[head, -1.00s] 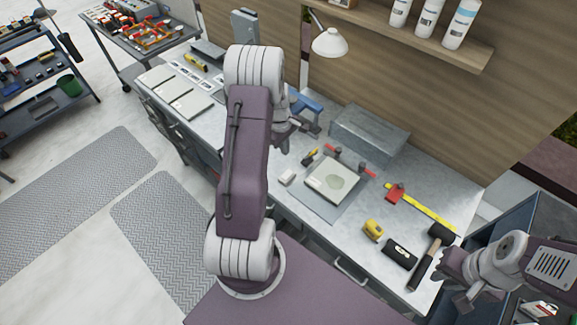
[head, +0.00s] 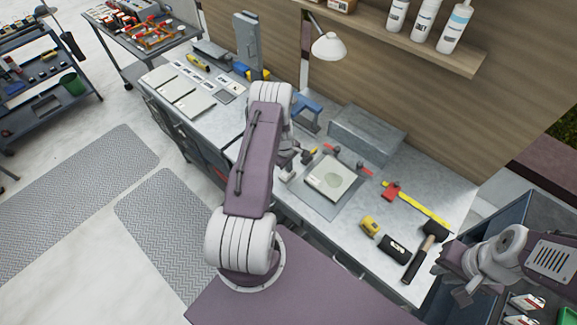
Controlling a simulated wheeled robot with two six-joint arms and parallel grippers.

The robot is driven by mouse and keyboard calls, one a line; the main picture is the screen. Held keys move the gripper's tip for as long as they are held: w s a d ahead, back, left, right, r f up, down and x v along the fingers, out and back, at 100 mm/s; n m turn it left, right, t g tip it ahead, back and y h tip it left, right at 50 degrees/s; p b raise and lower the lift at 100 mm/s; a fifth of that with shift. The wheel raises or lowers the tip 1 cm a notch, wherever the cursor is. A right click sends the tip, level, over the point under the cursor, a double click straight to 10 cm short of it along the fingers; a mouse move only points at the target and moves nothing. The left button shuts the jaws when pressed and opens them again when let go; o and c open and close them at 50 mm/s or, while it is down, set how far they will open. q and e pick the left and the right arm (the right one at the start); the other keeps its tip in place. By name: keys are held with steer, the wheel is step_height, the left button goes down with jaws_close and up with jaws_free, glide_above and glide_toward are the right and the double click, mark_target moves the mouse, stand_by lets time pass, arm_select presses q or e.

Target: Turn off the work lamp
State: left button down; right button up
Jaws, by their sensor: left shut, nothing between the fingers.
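The work lamp (head: 328,46) has a white shade on a thin arm and hangs over the back of the bench, against the wooden wall panel. Its switch is not discernible, and I cannot tell whether it is lit. My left arm reaches over the bench's front edge. My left gripper (head: 291,168) is shut and empty, low over the bench, left of the grey cutting mat and well below and in front of the lamp. It is partly hidden by my arm. My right gripper (head: 452,283) is at the lower right, beside the bench's right end; its jaw state is unclear.
On the bench (head: 410,290) are a grey metal box (head: 367,135), a blue clamp-like tool (head: 306,112), a yellow tape measure (head: 370,226), a black case (head: 393,249) and a mallet (head: 425,252). A shelf (head: 400,35) with white bottles is above. A dark lamp (head: 43,10) stands far left.

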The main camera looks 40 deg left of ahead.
arm_select(q)
steer(key=shift+w+a+f+b, duration=0.1)
steer(key=shift+f+b, duration=0.25)
steer(key=shift+b, duration=0.1)
steer(key=shift+r, duration=0.2)
steer(key=shift+s, duration=0.2)
steer(key=shift+s+r+p, duration=0.1)
steer(key=shift+s+p, duration=0.2)
steer(key=shift+p, duration=0.1)
steer(key=shift+s, duration=0.35)
steer(key=shift+r, duration=0.1)
